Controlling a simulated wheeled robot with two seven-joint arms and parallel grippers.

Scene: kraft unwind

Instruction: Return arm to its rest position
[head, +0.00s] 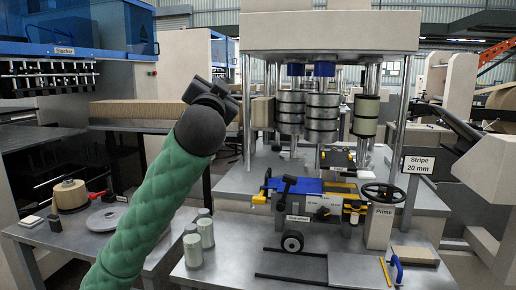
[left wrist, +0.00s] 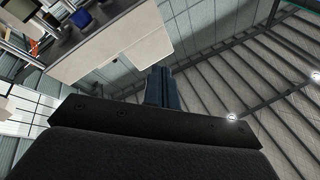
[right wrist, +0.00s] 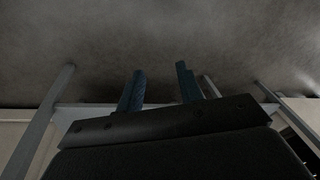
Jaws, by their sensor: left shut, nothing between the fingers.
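My left arm, in a green sleeve, rises from the bottom of the head view, with its dark wrist and left gripper (head: 226,95) held up in front of the machine. In the left wrist view the left gripper's blue fingers (left wrist: 158,86) are together with nothing between them. The left wrist view looks up at the roof and the machine's top. My right gripper (right wrist: 160,88) shows only in the right wrist view, its two blue fingers apart and empty, facing a plain grey surface. The right arm is not in the head view.
A machine with steel rollers (head: 306,118) and a handwheel (head: 383,193) stands ahead. A side table at left carries a brown roll (head: 69,195) and a grey disc (head: 106,217). Pale green cylinders (head: 192,249) stand close right of my left arm. A blue-topped stacker (head: 60,50) is at left.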

